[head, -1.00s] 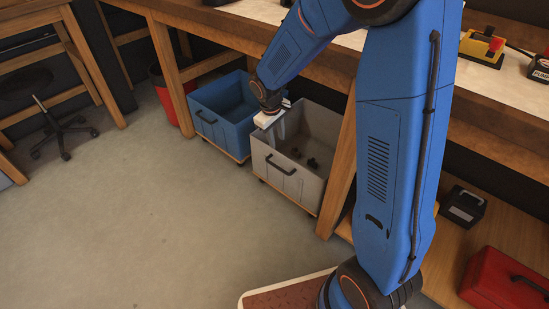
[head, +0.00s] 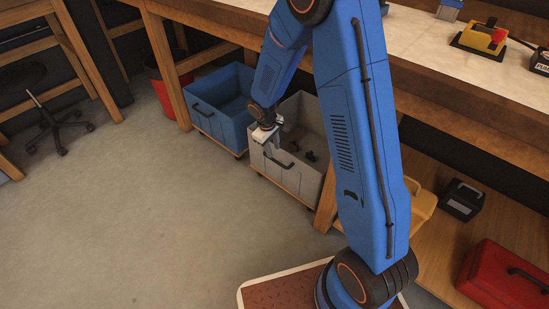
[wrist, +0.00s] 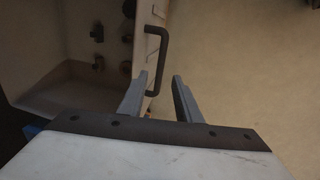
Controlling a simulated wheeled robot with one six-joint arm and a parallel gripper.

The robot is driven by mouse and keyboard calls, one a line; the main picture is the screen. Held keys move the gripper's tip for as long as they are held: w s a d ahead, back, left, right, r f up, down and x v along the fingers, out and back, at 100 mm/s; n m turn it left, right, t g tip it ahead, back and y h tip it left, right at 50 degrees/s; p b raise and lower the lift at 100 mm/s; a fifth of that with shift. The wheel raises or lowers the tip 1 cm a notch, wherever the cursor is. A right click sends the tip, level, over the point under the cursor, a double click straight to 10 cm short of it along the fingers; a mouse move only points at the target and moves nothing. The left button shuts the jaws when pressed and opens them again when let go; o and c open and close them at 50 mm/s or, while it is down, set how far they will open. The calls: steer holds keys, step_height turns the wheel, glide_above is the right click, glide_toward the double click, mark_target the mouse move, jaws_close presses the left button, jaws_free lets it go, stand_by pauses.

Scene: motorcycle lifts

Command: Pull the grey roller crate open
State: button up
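The grey roller crate (head: 312,185) stands under the workbench, with a few small dark objects on its floor. Its black bar handle (head: 279,158) is on the front wall; the handle also shows in the wrist view (wrist: 161,60). My gripper (head: 268,143) is at the left part of the crate's front. The handle lies just beyond the fingertips, closer to the left one. My arm covers part of the crate's right side in the head view.
A blue roller crate (head: 205,118) stands to the left of the grey one, and a red bin (head: 161,95) is beyond it. A wooden bench leg (head: 326,205) is close on the right. The floor (head: 150,220) in front is clear.

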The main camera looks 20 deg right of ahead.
mark_target(275, 160)
steer(key=shift+w+d+f, duration=0.1)
steer(key=shift+d+f, duration=0.1)
steer(key=shift+f, duration=0.95)
steer(key=shift+w+d+f, duration=0.15)
steer(key=shift+f, duration=1)
steer(key=shift+w+d+f, duration=0.1)
steer(key=shift+d+f, duration=0.1)
steer(key=shift+f, duration=0.95)
steer(key=shift+c, duration=0.7)
jaws_close()
